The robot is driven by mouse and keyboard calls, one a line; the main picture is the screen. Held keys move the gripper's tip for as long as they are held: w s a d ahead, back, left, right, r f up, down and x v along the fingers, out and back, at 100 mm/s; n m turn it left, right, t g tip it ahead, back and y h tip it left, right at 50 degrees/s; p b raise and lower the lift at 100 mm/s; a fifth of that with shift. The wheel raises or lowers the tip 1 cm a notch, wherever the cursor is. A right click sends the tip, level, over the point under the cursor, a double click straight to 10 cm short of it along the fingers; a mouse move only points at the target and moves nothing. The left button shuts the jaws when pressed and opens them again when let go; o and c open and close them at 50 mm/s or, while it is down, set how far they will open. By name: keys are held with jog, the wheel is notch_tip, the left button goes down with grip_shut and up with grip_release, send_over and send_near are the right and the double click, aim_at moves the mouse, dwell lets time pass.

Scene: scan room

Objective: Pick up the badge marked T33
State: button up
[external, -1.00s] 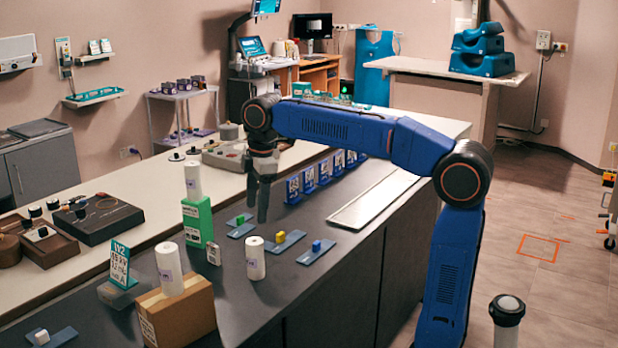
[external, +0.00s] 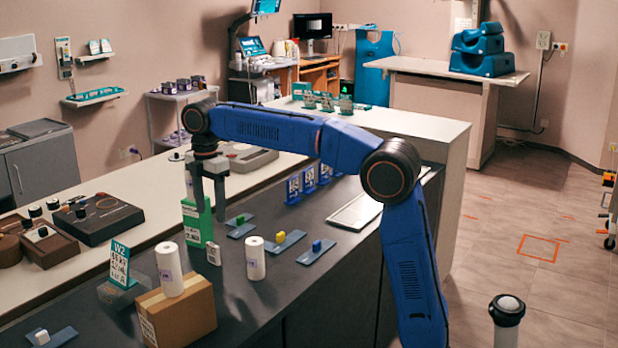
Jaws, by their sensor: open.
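I cannot read the mark T33 on anything here. Several blue upright badge-like cards (external: 293,189) stand in a row on the dark counter, partly hidden behind my arm. Several green-based cards (external: 327,103) stand at the far end of the white counter. A small white tag-like block (external: 213,253) stands beside the green box (external: 193,222). My gripper (external: 209,212) is open and points down, with its fingers in front of or above the green box and a white roll. It appears empty, left of the blue cards.
A white roll (external: 255,259) stands on the dark counter (external: 290,283). Blue slides with coloured blocks (external: 280,238) lie near it. A cardboard box (external: 178,316) carries another roll (external: 168,268). A sign (external: 120,265) stands left of it. A flat tray (external: 365,208) lies right.

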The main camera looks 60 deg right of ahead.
aim_at(212, 244)
notch_tip(212, 244, down, 7)
jog(key=shift+f, duration=0.1)
jog(key=shift+w+a+f, duration=0.1)
jog(key=shift+a+f, duration=0.05)
jog(key=shift+f, duration=2.55)
jog(key=c, duration=1.1)
